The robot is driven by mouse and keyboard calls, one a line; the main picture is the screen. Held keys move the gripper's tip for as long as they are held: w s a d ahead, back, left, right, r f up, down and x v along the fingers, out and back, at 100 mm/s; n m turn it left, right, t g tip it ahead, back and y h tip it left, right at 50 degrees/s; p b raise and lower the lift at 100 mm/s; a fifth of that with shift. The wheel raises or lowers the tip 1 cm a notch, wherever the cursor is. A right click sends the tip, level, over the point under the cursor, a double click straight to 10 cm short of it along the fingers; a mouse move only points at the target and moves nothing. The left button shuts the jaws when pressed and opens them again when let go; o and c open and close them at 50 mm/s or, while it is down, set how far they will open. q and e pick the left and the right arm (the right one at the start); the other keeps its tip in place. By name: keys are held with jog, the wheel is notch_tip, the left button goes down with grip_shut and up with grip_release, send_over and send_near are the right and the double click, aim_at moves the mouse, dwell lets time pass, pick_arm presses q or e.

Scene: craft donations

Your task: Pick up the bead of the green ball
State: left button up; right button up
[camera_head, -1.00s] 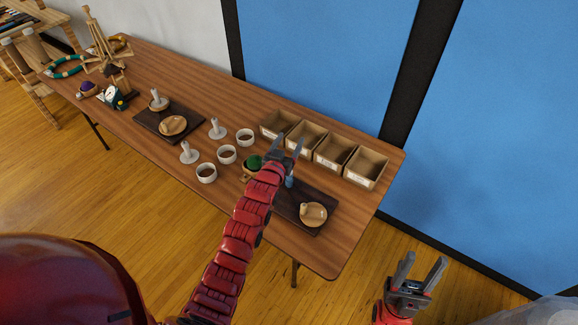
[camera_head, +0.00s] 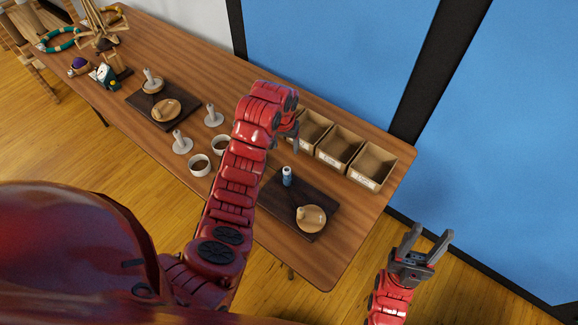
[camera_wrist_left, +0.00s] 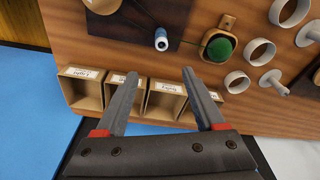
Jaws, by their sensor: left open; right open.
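The green ball (camera_wrist_left: 221,47) shows in the left wrist view, resting on a small wooden holder (camera_wrist_left: 214,33) on the table. A thin dark line runs from near it toward the mat. I cannot make out a separate bead on it. In the head view the ball is hidden behind my left arm. My left gripper (camera_wrist_left: 160,73) is open and empty, above the box row, with the ball beyond its right fingertip in the wrist view. In the head view its fingers (camera_head: 295,137) are mostly hidden by the arm. My right gripper (camera_head: 432,232) is open and empty, off the table's right end.
Open cardboard boxes (camera_head: 341,148) line the table's back edge. A blue-and-white spool (camera_head: 287,176) and a wooden dish (camera_head: 311,218) are on the dark mat (camera_head: 273,207). White cups (camera_head: 199,165) and white spindles (camera_head: 182,143) stand left of my arm.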

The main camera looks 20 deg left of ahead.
pick_arm(q)
jog(key=b, duration=0.3)
send_near(287, 170)
jog(key=f+b, duration=0.1)
jog(key=b, duration=0.3)
jog(key=shift+w+d+f, duration=0.15)
jog(key=shift+w+f, duration=0.1)
jog(key=shift+f, duration=0.4)
jog(key=shift+s+f+b, duration=0.1)
jog(key=shift+f+b, duration=0.1)
jog(key=shift+b, duration=0.1)
jog(key=shift+f+p, duration=0.15)
jog(key=shift+p, duration=0.2)
jog(key=f, duration=0.1)
jog(key=f+p, duration=0.2)
jog(key=shift+w+a, duration=0.2)
jog(key=shift+w, duration=0.1)
jog(key=shift+f+p, duration=0.4)
jog(key=shift+f, duration=0.3)
jog(key=shift+w+f, duration=0.15)
jog(key=shift+f, duration=0.2)
jog(key=shift+c, duration=0.2)
